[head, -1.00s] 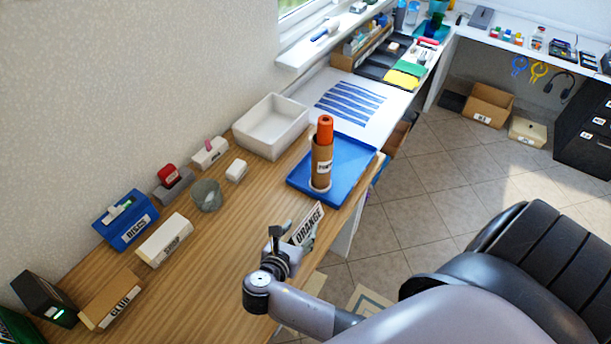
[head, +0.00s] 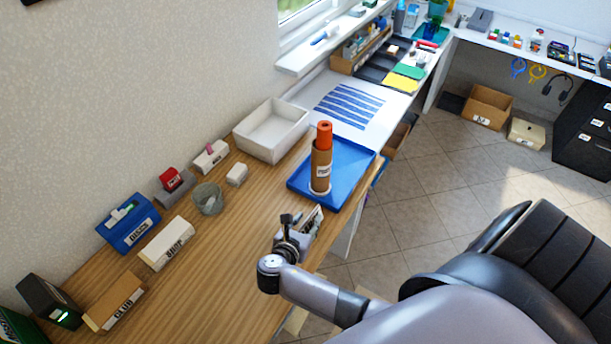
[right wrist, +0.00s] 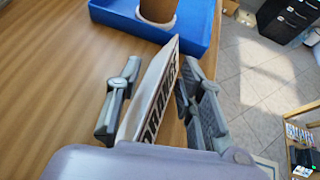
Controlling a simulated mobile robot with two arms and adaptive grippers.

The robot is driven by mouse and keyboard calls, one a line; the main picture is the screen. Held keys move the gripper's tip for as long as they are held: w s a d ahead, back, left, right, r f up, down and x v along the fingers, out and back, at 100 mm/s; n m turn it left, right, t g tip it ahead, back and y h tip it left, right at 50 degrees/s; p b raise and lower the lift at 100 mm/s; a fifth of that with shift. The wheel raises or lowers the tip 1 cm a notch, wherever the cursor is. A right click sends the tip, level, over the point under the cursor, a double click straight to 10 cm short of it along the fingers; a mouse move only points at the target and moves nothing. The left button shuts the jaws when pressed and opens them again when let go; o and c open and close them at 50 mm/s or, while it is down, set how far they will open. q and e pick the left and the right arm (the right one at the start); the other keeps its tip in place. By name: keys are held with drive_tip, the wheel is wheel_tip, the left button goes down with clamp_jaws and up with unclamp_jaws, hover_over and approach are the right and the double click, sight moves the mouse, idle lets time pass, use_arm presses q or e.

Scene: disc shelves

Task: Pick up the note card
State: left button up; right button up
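The note card (head: 314,217) is white with black lettering and stands upright near the right edge of the wooden desk. In the right wrist view the card (right wrist: 158,88) shows the word ORANGE. My right gripper (right wrist: 155,105) is open, with one finger on each side of the card. The left finger is clearly apart from the card; the right finger is close to it, and I cannot tell if it touches. In the head view my right gripper (head: 298,230) partly hides the card. My left gripper is not in view.
A blue tray (head: 349,157) holds an orange-topped cardboard tube (head: 321,165) just beyond the card. A white bin (head: 272,130), a grey cup (head: 208,199) and labelled boxes stand along the wall side. The wood left of my gripper is clear.

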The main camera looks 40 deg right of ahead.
drive_tip(key=c, duration=0.6)
